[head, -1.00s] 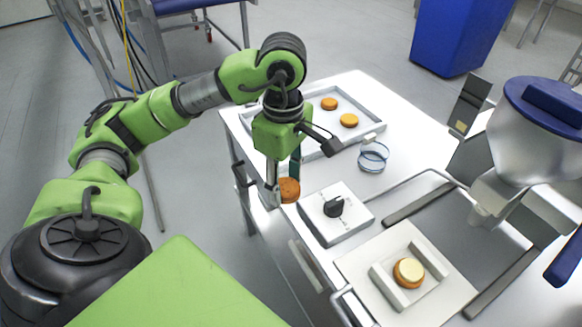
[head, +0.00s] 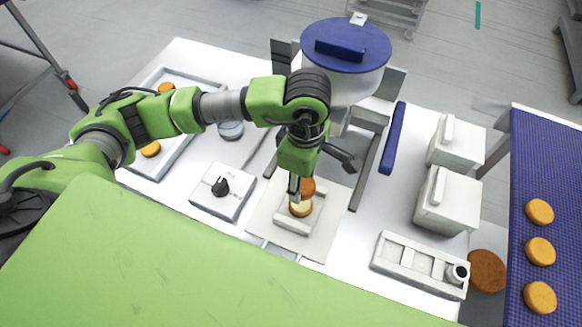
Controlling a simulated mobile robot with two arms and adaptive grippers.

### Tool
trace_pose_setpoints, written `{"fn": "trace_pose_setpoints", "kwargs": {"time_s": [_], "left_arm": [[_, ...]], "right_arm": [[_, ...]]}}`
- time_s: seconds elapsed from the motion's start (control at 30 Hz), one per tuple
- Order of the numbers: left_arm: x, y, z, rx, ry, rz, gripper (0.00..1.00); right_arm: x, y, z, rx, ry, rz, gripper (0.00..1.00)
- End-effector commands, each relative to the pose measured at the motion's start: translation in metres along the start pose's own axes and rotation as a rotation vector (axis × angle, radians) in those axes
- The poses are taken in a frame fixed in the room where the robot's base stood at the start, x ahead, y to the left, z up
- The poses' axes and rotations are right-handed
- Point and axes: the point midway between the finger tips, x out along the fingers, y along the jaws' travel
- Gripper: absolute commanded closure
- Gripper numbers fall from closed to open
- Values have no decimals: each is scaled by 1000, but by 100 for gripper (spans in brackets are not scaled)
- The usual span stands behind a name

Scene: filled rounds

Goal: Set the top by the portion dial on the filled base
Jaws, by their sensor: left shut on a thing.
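My left gripper (head: 297,188) points down over the white plate (head: 265,218) and is shut on a brown-orange round top (head: 308,187). The filled base (head: 300,209), an orange round with cream filling on it, sits on the plate by the raised holder bars. The held top overlaps the far edge of the filling in this view; I cannot tell if they touch. The portion dial (head: 220,187), a black knob on a white box, stands to the left with no round beside it. My right gripper is not in view.
A blue-lidded hopper (head: 345,45) stands close behind the plate. White boxes (head: 447,200) and a slotted white rack (head: 415,265) are at the right. A blue mat (head: 550,180) holds several orange rounds. A tray (head: 175,165) with rounds lies at the left.

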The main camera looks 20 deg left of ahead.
Motion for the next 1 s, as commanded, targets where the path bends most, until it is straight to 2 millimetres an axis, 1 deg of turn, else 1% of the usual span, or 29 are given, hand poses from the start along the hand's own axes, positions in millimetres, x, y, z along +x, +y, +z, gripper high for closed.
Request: {"fn": "trace_pose_setpoints", "kwargs": {"time_s": [0.27,0.6,0.7,0.83,1.0], "left_arm": [[16,-1,0,0,0,-3,68],[46,-1,0,0,0,-3,68],[55,0,0,1,0,0,68],[59,0,0,0,0,0,68],[59,0,0,0,0,0,68]], "right_arm": [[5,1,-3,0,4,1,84],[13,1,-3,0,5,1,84],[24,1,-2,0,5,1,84],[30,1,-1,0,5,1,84],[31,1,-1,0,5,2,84]]}}
